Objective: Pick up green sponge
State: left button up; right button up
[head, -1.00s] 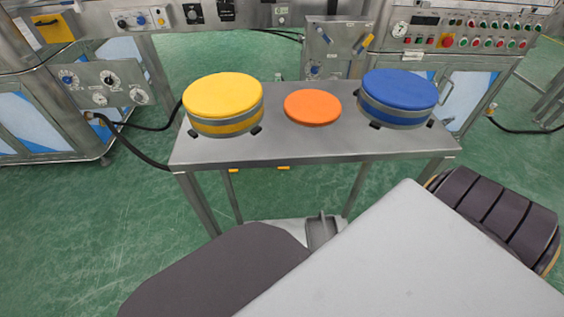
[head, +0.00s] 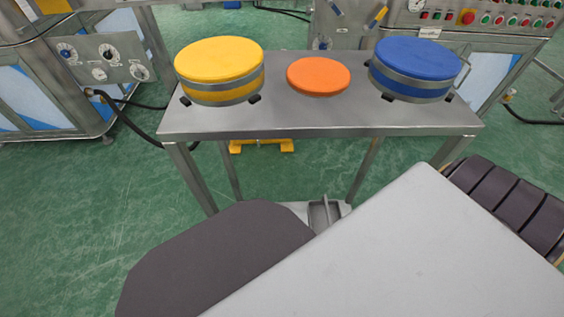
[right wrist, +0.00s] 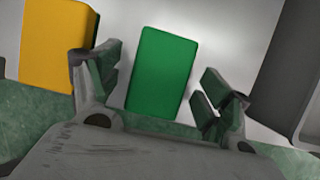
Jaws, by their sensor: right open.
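The green sponge (right wrist: 161,72) is a flat green block on a light grey surface in the right wrist view. My right gripper (right wrist: 158,88) is open, with one finger on each side of the sponge's near part in the picture. Whether the fingers touch it or are above it I cannot tell. The sponge does not show in the head view. My left gripper is in neither view.
A yellow block (right wrist: 55,45) is left of the sponge, and a dark grey object (right wrist: 293,75) is at the right. In the head view, a steel table (head: 320,118) bears a yellow drum (head: 219,65), an orange disc (head: 318,75) and a blue drum (head: 415,66).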

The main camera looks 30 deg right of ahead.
jog(key=shift+f, duration=0.1)
dwell(0.5)
jog(key=c, duration=0.9)
